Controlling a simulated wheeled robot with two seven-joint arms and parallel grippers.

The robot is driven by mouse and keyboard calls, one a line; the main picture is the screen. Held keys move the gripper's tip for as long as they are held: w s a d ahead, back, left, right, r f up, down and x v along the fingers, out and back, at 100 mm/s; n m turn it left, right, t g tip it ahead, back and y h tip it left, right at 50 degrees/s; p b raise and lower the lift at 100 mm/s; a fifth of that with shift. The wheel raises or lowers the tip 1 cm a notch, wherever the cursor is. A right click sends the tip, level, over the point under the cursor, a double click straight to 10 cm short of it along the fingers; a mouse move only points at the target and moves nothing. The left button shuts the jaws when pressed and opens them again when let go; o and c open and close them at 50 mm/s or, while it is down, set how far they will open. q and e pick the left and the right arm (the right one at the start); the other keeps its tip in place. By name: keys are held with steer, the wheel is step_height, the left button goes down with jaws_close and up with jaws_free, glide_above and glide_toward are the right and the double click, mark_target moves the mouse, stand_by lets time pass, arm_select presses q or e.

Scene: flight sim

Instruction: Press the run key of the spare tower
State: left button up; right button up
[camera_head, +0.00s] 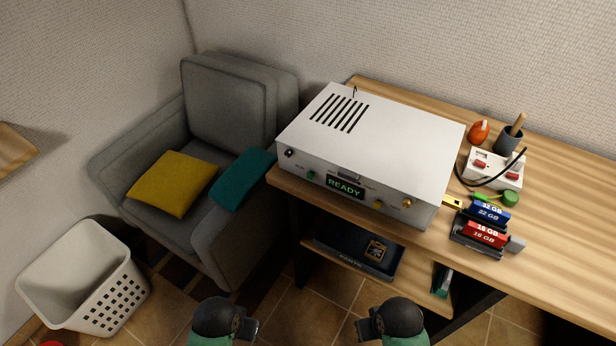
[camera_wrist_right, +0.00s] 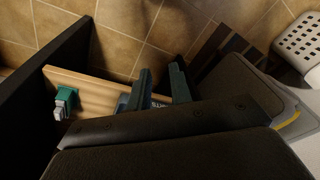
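A pale metal case (camera_head: 400,130) with dark vent slots lies on the desk. Its front has a lit green display (camera_head: 345,188) reading READY, a small green button (camera_head: 311,175) to the left and yellowish knobs to the right. A dark, open-topped unit (camera_head: 345,254) sits on the shelf below. I cannot tell which one is the spare tower, and no run key label is legible. My left gripper (camera_head: 250,328) and right gripper (camera_head: 369,327) are low in front, apart from both. In the right wrist view, my right gripper's fingers (camera_wrist_right: 161,88) stand apart with nothing visibly held.
Blue (camera_head: 490,213) and red (camera_head: 486,236) memory modules, a white power strip (camera_head: 495,168), an orange object (camera_head: 479,132) and a dark cup (camera_head: 509,140) stand on the desk's right. A grey armchair (camera_head: 225,95) and white basket (camera_head: 75,275) are left. Floor between is clear.

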steer(key=shift+w+a, duration=0.15)
jaws_close()
steer(key=shift+s, duration=0.2)
steer(key=shift+s+d+f, duration=0.15)
steer(key=shift+d, duration=0.15)
steer(key=shift+w+a, duration=0.2)
steer(key=shift+a, duration=0.05)
steer(key=shift+d, duration=0.15)
